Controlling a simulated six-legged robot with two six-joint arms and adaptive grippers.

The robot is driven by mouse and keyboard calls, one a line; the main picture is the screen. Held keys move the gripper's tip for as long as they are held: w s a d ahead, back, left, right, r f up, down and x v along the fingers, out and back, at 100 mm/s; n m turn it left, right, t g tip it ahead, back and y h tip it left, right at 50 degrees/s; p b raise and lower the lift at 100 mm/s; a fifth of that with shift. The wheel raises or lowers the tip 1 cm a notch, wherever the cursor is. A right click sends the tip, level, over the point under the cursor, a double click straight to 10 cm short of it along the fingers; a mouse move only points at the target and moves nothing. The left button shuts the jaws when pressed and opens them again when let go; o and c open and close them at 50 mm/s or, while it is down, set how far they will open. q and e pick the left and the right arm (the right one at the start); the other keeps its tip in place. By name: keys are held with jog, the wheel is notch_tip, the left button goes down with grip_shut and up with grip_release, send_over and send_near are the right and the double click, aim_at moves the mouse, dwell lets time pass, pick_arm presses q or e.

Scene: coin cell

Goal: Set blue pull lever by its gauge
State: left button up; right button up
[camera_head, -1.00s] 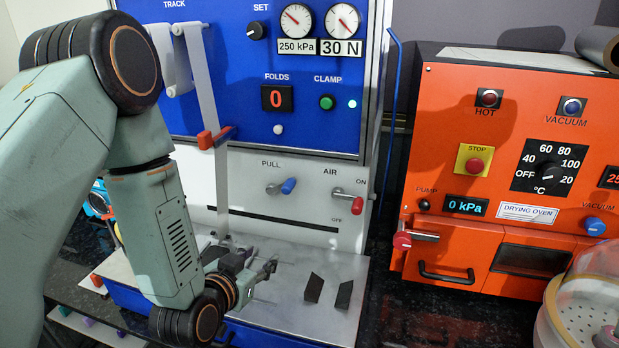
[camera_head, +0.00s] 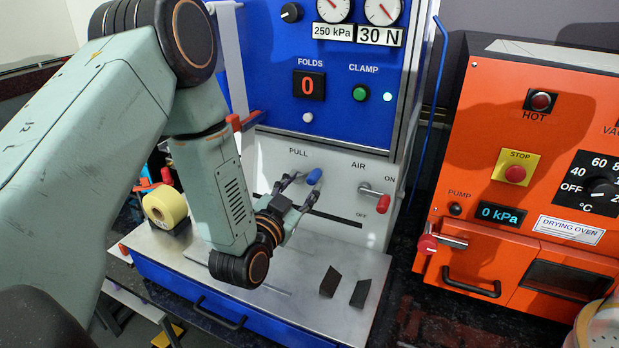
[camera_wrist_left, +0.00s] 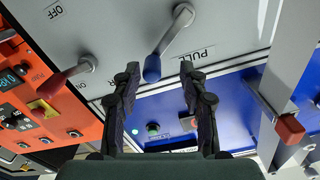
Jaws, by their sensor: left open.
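The pull lever's blue knob (camera_head: 314,176) stands out from the grey lower panel (camera_head: 335,205) under the word PULL. Two round gauges, a left one (camera_head: 332,8) above "250 kPa" and a right one (camera_head: 382,8) above "30 N", are cut off at the top edge of the head view. My left gripper (camera_head: 297,190) is open just left of and below the knob. In the left wrist view, the blue knob (camera_wrist_left: 152,68) appears between the fingertips of my left gripper (camera_wrist_left: 160,68); contact cannot be told. My right gripper is not in view.
The red AIR lever (camera_head: 378,198) is right of the blue one. The metal worktop (camera_head: 260,310) below holds two dark pieces (camera_head: 345,287) and a yellow roll (camera_head: 165,207). An orange drying oven (camera_head: 480,120) stands at the right.

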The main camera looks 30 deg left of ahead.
aim_at(310, 183)
pick_arm(q)
jog(key=w, duration=0.1)
jog(key=w+d, duration=0.1)
jog(key=w, duration=0.1)
jog(key=shift+w+d+r, duration=0.1)
jog(key=shift+d+r, duration=0.05)
jog(key=shift+d, duration=0.15)
jog(key=shift+w+a, duration=0.1)
jog(key=shift+w, duration=0.1)
jog(key=shift+a, duration=0.25)
jog(key=shift+s+a, duration=0.15)
jog(key=shift+a, duration=0.2)
jog(key=shift+d, duration=0.35)
jog(key=c, duration=0.3)
jog(key=shift+d, duration=0.25)
jog(key=c, duration=0.3)
jog(key=shift+a, duration=0.3)
grip_shut()
jog(key=shift+d+f, duration=0.1)
jog(key=shift+f, duration=0.15)
